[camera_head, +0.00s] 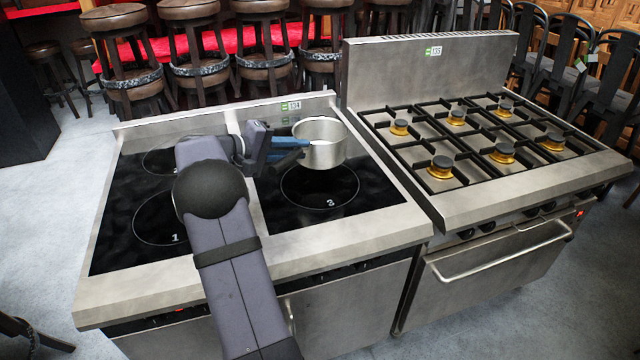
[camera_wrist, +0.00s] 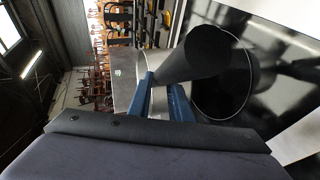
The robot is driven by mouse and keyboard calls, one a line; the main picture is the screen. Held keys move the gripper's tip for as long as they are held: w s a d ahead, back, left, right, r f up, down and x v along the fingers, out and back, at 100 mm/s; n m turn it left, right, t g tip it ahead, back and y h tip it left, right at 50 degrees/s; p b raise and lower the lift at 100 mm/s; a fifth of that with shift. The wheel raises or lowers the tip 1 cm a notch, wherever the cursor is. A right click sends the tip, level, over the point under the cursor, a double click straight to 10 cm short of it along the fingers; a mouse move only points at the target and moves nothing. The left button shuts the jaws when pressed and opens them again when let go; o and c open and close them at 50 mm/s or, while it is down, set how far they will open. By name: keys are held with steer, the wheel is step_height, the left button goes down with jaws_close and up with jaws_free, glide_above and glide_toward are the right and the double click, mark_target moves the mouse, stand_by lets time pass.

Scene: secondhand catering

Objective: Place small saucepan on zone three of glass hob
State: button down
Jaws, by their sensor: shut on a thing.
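The small saucepan (camera_head: 322,150) is a silver, open pot with its mouth upward. My gripper (camera_head: 288,144) has blue fingers and is shut on its handle, left of the pot. In the wrist view the dark round handle (camera_wrist: 190,55) runs between the blue fingers of my gripper (camera_wrist: 164,92). The glass hob (camera_head: 275,215) is black with a steel surround. Zone three (camera_head: 320,190) is the ringed circle marked 3 at the front right. The saucepan shows just behind zone three, at the back right of the hob. I cannot tell whether its base touches the glass.
A gas range (camera_head: 500,195) with black grates and a tall steel back stands to the right. Bar stools (camera_head: 200,60) stand behind the hob. Zone one (camera_head: 165,220) at the front left is bare. My arm crosses the hob's middle.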

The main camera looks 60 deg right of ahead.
steer(key=shift+f+p, duration=1.55)
steer(key=shift+f, duration=3.45)
steer(key=c, duration=1.6)
jaws_free()
steer(key=shift+w+a, duration=0.1)
steer(key=shift+w+a+b, duration=0.2)
steer(key=shift+a+b, duration=0.1)
steer(key=shift+b, duration=0.05)
steer(key=b+v, duration=0.4)
steer(key=v, duration=0.7)
steer(key=shift+s+a+r, duration=0.1)
steer(key=shift+a+r, duration=0.05)
steer(key=shift+r, duration=0.1)
